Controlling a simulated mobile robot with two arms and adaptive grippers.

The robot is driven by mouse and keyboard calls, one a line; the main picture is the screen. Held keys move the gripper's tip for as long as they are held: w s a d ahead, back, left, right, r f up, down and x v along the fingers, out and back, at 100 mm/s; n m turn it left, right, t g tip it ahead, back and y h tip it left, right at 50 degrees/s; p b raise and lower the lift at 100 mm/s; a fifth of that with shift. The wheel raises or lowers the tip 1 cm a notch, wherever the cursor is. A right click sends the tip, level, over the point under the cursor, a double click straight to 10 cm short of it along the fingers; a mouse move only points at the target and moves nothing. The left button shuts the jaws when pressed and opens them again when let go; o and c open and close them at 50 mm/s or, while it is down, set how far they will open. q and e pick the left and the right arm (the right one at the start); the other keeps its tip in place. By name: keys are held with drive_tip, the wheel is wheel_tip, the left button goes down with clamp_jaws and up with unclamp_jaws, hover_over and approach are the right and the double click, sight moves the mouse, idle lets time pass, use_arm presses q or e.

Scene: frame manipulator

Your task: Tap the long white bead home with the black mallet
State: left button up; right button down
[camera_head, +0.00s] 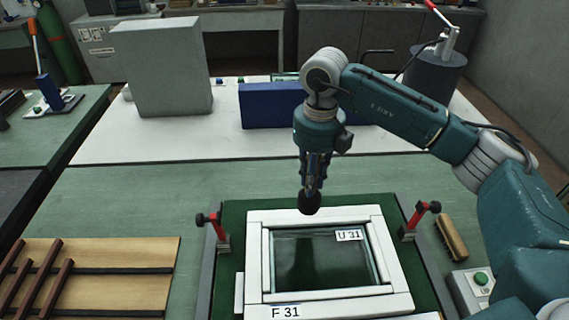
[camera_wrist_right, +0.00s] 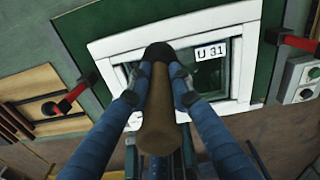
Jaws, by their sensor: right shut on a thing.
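The black mallet's head (camera_head: 310,203) hangs just above the far rail of the white frame marked F 31 (camera_head: 258,228); I cannot tell if it touches. My right gripper (camera_head: 314,180) points down, shut on the mallet. In the right wrist view the mallet's brown handle (camera_wrist_right: 160,115) lies between the fingers, with its black head (camera_wrist_right: 158,52) beyond. White beads line the glass pane labelled U 31 (camera_head: 310,262), along the left (camera_head: 266,258) and near (camera_head: 330,294) sides. I cannot tell which is the long one; the mallet hides part of the far side. My left gripper is not in view.
Red-handled clamps stand left (camera_head: 222,232) and right (camera_head: 417,220) of the frame on the green board (camera_head: 235,208). A brush (camera_head: 452,237) and a green-button box (camera_head: 474,283) are at right. A wooden rack (camera_head: 130,265) is at left.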

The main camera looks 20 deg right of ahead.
sight(320, 197)
drive_tip(key=shift+s+d+r+p, duration=0.25)
drive_tip(key=shift+d+p, duration=0.1)
drive_tip(key=shift+d, duration=0.1)
drive_tip(key=shift+s+d+r+p, duration=0.15)
drive_tip(key=shift+d+r+p, duration=0.1)
drive_tip(key=shift+d+p, duration=0.15)
drive_tip(key=shift+d+f, duration=0.1)
drive_tip(key=shift+d, duration=0.15)
drive_tip(key=shift+s+f, duration=0.1)
drive_tip(key=shift+f, duration=0.1)
use_arm(q)
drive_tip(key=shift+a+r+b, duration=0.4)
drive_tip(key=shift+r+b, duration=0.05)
drive_tip(key=shift+b, duration=0.5)
use_arm(e)
drive_tip(key=shift+d+f, duration=0.1)
drive_tip(key=shift+f, duration=1.7)
drive_tip(key=shift+f+b, duration=1.15)
drive_tip(key=shift+f, duration=0.1)
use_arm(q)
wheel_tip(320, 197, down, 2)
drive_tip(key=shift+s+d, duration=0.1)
use_arm(e)
drive_tip(key=shift+r, duration=0.1)
